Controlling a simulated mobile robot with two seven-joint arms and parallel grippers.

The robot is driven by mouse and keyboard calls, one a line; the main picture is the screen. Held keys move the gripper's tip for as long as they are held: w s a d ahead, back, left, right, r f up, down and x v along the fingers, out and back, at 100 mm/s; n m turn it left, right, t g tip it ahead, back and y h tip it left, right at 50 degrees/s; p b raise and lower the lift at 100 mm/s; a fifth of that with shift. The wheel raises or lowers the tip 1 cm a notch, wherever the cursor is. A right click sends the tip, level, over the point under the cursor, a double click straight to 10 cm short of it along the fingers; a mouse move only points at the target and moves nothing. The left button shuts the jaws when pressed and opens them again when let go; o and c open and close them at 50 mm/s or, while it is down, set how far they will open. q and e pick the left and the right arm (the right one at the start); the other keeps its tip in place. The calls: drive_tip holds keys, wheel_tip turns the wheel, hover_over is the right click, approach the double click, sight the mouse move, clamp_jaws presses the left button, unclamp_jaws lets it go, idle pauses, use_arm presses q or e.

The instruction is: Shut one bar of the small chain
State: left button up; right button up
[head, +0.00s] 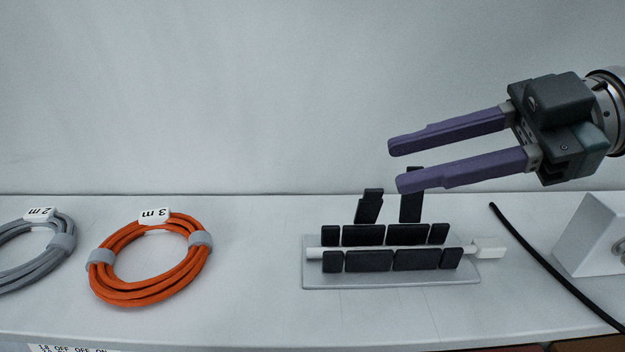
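The small chain (369,261) is a row of black links on a pale base plate, with a white cable running along it. Two of its black bars stand up at the back: a left bar (369,207) and a right bar (411,208). The other black pieces lie low along the cable. My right gripper (397,167) comes in from the right above the chain, its purple fingers apart. Its lower finger covers the middle of the right bar, whose top shows just above that finger. I cannot tell whether they touch. My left gripper is out of view.
An orange cable coil (129,291) tagged 3 m and a grey coil (35,272) tagged 2 m lie at left. A white box (594,236) and a black cable (545,264) are at right. The white shelf (250,260) is clear between orange coil and chain.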

sight(360, 197)
wheel_tip(360, 197, down, 3)
drive_tip(key=shift+r+b, duration=0.1)
drive_tip(key=shift+b, duration=0.75)
drive_tip(key=p+x, duration=0.2)
drive_tip(key=x, duration=0.4)
drive_tip(key=shift+a+r, duration=0.15)
drive_tip(key=shift+w+a+f, duration=0.1)
drive_tip(key=shift+a+f, duration=0.2)
drive_tip(key=shift+a, duration=0.25)
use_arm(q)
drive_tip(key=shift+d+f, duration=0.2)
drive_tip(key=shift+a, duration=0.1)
use_arm(e)
clamp_jaws()
